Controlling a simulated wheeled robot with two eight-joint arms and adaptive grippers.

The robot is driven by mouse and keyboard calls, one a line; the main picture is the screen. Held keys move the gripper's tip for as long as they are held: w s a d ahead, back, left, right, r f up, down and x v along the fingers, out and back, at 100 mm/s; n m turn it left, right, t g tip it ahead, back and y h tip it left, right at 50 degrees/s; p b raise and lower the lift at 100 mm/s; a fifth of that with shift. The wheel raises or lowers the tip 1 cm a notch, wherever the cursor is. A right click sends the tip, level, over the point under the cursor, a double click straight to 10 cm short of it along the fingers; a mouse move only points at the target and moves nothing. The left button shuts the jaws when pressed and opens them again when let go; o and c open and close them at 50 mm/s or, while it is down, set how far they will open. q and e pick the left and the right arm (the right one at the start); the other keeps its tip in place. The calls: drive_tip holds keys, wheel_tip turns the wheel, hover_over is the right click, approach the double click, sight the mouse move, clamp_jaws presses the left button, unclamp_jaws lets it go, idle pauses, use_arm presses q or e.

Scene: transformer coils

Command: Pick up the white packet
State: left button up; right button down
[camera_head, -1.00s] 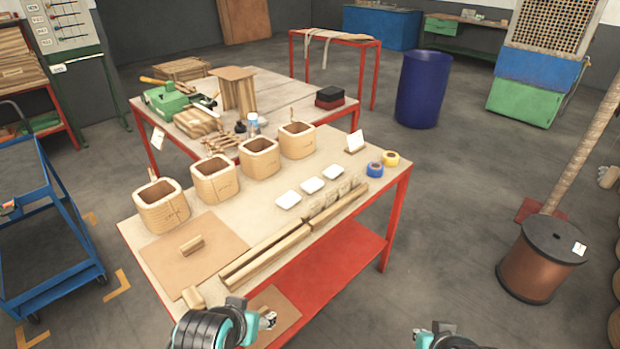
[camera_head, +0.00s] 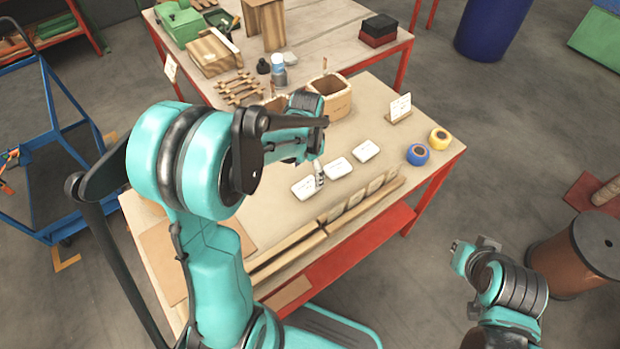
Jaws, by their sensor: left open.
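Three white packets lie in a slanting row on the near worktable: a left one (camera_head: 302,190), a middle one (camera_head: 338,168) and a right one (camera_head: 365,151). My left gripper (camera_head: 319,178) is open and points down at the right end of the left packet, which it partly covers. I cannot tell whether its fingers touch that packet. My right gripper (camera_head: 466,256) is off the table at the right, away from the packets. Its fingers are not clear enough to judge.
One wooden coil box (camera_head: 331,97) stands behind the packets; my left arm hides most others. Wooden strips (camera_head: 285,252) run along the front edge. A blue tape roll (camera_head: 418,154), a yellow one (camera_head: 438,138) and a card stand (camera_head: 399,107) are at the right.

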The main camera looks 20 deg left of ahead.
sight(307, 185)
use_arm(q)
wheel_tip(307, 185, down, 2)
drive_tip(key=shift+f+b, duration=0.15)
drive_tip(key=shift+b, duration=0.25)
drive_tip(key=f+b, duration=0.1)
drive_tip(key=f, duration=0.1)
drive_tip(key=f+b, duration=0.1)
drive_tip(key=f, duration=0.2)
drive_tip(key=shift+w+a+f+b, duration=0.1)
drive_tip(key=shift+w+a+b, duration=0.1)
drive_tip(key=shift+b, duration=0.1)
drive_tip(key=shift+c, duration=0.9)
drive_tip(key=c, duration=1.1)
